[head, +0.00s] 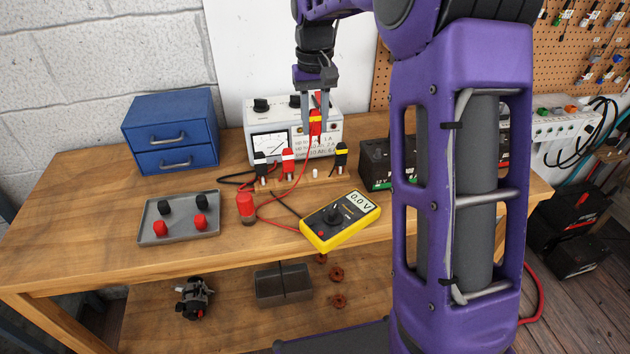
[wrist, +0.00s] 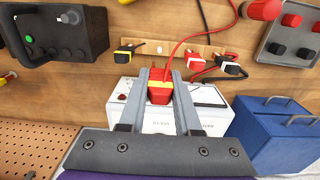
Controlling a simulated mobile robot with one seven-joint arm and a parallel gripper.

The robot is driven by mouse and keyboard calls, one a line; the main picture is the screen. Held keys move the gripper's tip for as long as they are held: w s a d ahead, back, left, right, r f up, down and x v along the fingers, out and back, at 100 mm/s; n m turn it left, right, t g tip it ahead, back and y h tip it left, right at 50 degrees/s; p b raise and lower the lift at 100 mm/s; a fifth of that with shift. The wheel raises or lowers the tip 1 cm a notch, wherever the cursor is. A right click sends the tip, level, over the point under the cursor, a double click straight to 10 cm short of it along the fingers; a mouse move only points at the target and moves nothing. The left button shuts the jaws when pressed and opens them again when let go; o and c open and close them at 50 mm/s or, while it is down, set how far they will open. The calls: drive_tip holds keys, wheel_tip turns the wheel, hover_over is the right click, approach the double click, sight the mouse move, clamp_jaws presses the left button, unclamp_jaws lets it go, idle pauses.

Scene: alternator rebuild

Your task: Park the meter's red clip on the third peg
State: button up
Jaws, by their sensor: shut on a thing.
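My gripper (head: 316,130) is shut on a red clip with a yellow band (head: 316,117). The held clip also shows between the fingers in the wrist view (wrist: 159,91), and a red lead runs from it. The wooden peg strip (head: 328,176) lies on the bench before the white power supply. From the left in the head view, a white-banded black clip (head: 261,162), a white-banded red clip (head: 288,160), a bare pale peg (head: 315,173) and a yellow-banded black clip (head: 341,153) stand along it. The held clip is above the strip, apart from it. The yellow meter (head: 340,220) reads 0.0 V.
The white power supply (head: 332,142) stands behind the strip. A dark battery (head: 374,168) is to the right, a blue drawer box (head: 170,130) to the left. A grey tray (head: 180,236) and a red cylinder (head: 246,205) sit in front. Loose leads cross the bench.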

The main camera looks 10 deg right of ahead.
wheel_tip(320, 180, down, 7)
drive_tip(key=shift+r+b, duration=0.2)
drive_tip(key=shift+b, duration=1.05)
drive_tip(key=shift+f, duration=0.15)
drive_tip(key=shift+f+b, duration=0.6)
drive_tip(key=shift+f, duration=0.45)
drive_tip(key=o, duration=1)
wheel_tip(320, 180, up, 9)
drive_tip(key=p, duration=0.7)
drive_tip(key=shift+f, duration=0.25)
